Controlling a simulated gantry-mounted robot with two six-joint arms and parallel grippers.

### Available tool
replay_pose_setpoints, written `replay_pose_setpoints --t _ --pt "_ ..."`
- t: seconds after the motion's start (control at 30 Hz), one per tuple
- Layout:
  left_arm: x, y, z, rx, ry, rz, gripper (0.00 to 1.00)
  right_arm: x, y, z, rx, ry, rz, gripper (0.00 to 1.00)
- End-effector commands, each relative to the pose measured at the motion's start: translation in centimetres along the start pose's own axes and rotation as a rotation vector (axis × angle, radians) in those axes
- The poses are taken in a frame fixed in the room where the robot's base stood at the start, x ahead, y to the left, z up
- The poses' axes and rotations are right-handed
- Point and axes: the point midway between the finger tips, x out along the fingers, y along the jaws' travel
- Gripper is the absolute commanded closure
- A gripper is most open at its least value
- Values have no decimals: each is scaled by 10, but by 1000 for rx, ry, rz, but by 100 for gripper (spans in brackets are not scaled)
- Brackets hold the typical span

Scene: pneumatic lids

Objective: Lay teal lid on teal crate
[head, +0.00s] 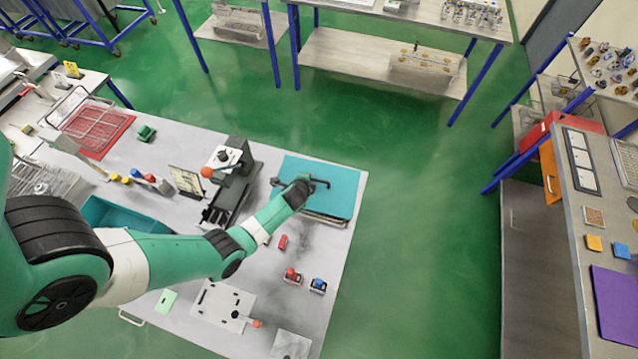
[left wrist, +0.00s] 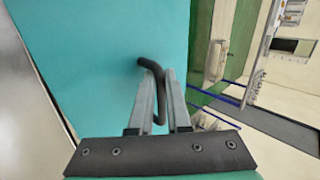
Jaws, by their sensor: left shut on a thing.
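The teal lid (head: 340,186) is a flat plate at the right end of the workbench, with a dark bent handle (head: 323,183) on top. My left gripper (head: 310,184) is shut on this handle; in the left wrist view the fingers (left wrist: 161,85) close around the dark handle (left wrist: 151,65) above the teal surface (left wrist: 85,60). A pale edge shows under the lid's front side; I cannot tell whether the lid rests on it. The teal crate (head: 91,210) stands open at the left of the bench, partly hidden by my left arm. My right gripper is not seen.
A dark machine with an orange knob (head: 207,172) stands between crate and lid. Red and blue push buttons (head: 318,284), a white plate (head: 222,303) and a small red block (head: 283,241) lie near the front. A red tray (head: 94,134) sits at the back left.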

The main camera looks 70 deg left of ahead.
Motion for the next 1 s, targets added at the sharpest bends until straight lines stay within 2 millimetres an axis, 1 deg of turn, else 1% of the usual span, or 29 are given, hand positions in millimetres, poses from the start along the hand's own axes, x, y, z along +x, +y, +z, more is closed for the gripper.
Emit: replay_pose_setpoints --t 0.03,0.2,0.47,0.57,0.67,0.8,0.9,1.0 --pt "-6 -6 0 -1 1 -2 100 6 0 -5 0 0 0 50" --pt "-13 -14 0 -1 1 -3 100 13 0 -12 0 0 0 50" --pt "-13 -14 -1 -1 2 -4 100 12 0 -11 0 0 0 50" --pt "-15 -16 -1 -1 2 -5 100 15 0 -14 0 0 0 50" --pt "-27 -27 -1 -1 2 -5 100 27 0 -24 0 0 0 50" --pt "-52 -51 -1 -1 2 -5 100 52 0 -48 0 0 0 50" --pt "-66 -63 -1 -1 2 -5 100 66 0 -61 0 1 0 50" --pt "-68 -65 0 -1 2 -4 100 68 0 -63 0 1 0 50"
